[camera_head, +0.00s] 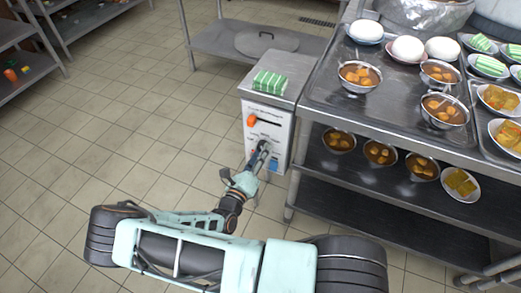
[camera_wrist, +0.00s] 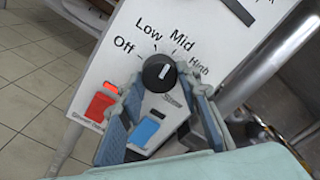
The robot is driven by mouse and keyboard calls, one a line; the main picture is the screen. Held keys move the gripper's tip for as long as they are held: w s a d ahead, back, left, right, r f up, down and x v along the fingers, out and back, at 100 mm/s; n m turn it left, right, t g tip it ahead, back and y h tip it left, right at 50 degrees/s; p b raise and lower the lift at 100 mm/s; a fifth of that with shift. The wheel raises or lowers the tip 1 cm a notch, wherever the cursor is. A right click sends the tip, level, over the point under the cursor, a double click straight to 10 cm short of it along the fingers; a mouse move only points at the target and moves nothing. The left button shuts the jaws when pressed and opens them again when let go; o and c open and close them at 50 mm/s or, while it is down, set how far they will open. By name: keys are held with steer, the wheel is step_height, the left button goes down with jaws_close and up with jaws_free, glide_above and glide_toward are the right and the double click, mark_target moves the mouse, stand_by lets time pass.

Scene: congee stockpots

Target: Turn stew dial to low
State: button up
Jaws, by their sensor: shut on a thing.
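The stew dial (camera_wrist: 160,73) is a round black knob with a white pointer line, on a white panel (camera_wrist: 104,64) marked Off, Low, Mid and High. The line leans up and slightly right, roughly toward Mid. My gripper (camera_wrist: 159,82) is shut on the dial, with one blue finger on each side of it. In the head view my gripper (camera_head: 262,149) reaches the front of the white cabinet (camera_head: 280,128), and the dial is hidden there.
Below the dial are a red switch (camera_wrist: 99,106) and a blue switch (camera_wrist: 143,132), close to the fingers. A green-striped thing (camera_head: 270,82) lies on the cabinet top. A metal table (camera_head: 330,103) with bowls stands close on the right. Tiled floor is open on the left.

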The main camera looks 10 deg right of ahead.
steer(key=shift+d+n+p, duration=0.1)
steer(key=shift+n+p, duration=0.35)
steer(key=shift+n, duration=3.25)
steer(key=o, duration=1.2)
steer(key=shift+c, duration=0.2)
steer(key=v, duration=1.2)
